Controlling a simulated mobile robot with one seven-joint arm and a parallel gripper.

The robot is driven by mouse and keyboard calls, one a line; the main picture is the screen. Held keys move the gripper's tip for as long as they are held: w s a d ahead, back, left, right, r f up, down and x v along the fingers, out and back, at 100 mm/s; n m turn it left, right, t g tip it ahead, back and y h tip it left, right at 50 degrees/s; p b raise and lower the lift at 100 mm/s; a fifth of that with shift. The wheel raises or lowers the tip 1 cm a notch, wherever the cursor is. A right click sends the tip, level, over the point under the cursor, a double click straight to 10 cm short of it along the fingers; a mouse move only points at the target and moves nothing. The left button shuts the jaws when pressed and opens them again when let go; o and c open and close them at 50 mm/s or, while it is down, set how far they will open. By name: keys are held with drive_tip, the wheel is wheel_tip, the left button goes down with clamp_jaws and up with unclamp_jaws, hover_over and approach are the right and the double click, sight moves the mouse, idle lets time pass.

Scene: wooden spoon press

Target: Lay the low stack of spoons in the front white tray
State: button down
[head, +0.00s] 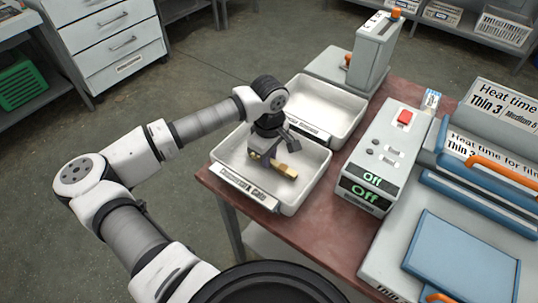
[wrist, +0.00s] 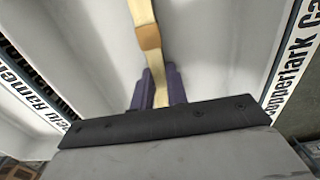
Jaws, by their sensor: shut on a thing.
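The low stack of spoons (head: 284,169) is a short bundle of pale wood with a darker tan band around it. My gripper (head: 264,160) is shut on the stack and points down inside the front white tray (head: 312,184). In the wrist view the stack (wrist: 148,35) runs away from between my gripper's purple-grey fingers (wrist: 160,88), above the white tray floor. The front tray has a printed label on its near edge. I cannot tell whether the stack touches the tray floor.
A second white tray (head: 335,100) stands just behind, empty where visible. To the right are a grey control box (head: 385,150) reading "Off" and a press with a blue plate (head: 465,258) and orange handles. A tall grey device (head: 372,50) stands at the back of the red-brown table (head: 330,235).

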drive_tip(key=c, duration=1.4)
unclamp_jaws()
wheel_tip(320, 180, up, 12)
drive_tip(key=b, duration=0.2)
drive_tip(key=shift+r+b, duration=0.1)
drive_tip(key=shift+b, duration=0.25)
